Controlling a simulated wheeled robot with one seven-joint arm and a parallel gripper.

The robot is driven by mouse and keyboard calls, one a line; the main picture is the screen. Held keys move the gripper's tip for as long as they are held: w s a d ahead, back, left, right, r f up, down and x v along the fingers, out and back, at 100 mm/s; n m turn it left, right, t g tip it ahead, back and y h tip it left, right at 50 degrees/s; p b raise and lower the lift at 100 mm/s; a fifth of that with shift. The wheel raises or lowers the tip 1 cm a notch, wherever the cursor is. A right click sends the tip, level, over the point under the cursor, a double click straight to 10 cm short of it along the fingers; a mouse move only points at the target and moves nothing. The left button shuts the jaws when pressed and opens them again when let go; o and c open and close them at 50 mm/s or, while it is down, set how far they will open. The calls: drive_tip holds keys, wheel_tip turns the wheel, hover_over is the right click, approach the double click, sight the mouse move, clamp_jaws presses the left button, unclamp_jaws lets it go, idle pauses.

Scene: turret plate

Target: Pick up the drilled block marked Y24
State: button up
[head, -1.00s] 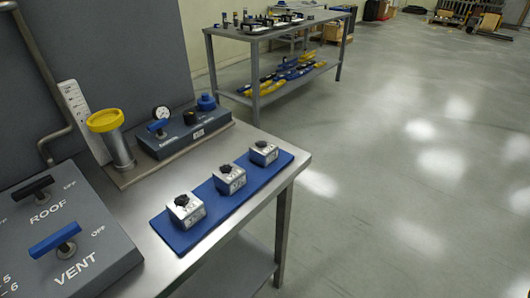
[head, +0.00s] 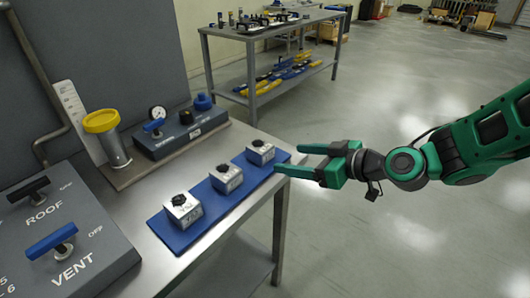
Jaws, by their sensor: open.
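Three silver blocks with black tops stand in a row on a blue mat: a near one (head: 183,211), a middle one (head: 227,179) and a far one (head: 260,153). Each has dark marks on its front face, too small to read, so I cannot tell which is Y24. My green gripper (head: 288,159) is open and empty, its fingers pointing left, just right of the far block near the mat's far right end. It does not visibly hold any block; its height above the table is unclear.
The blue mat (head: 205,227) lies on a steel table (head: 135,190). A panel with ROOF and VENT handles (head: 60,240) is at left. A yellow-topped cylinder (head: 107,138) and a gauge box (head: 180,137) stand behind. Open floor lies right.

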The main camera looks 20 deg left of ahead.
sight(268, 149)
drive_tip(key=shift+y, duration=0.3)
drive_tip(key=x, duration=0.4)
drive_tip(key=r+x, duration=0.1)
drive_tip(key=x, duration=0.1)
drive_tip(key=shift+s+a, duration=0.25)
drive_tip(key=shift+a, duration=0.2)
drive_tip(key=shift+w+x, duration=0.15)
drive_tip(key=shift+x, duration=1.25)
drive_tip(key=shift+w+x, duration=0.15)
drive_tip(key=shift+x, duration=1.25)
drive_tip(key=shift+r, duration=0.2)
drive_tip(key=c, duration=1.5)
drive_tip(key=shift+o, duration=0.2)
drive_tip(key=shift+r, duration=0.15)
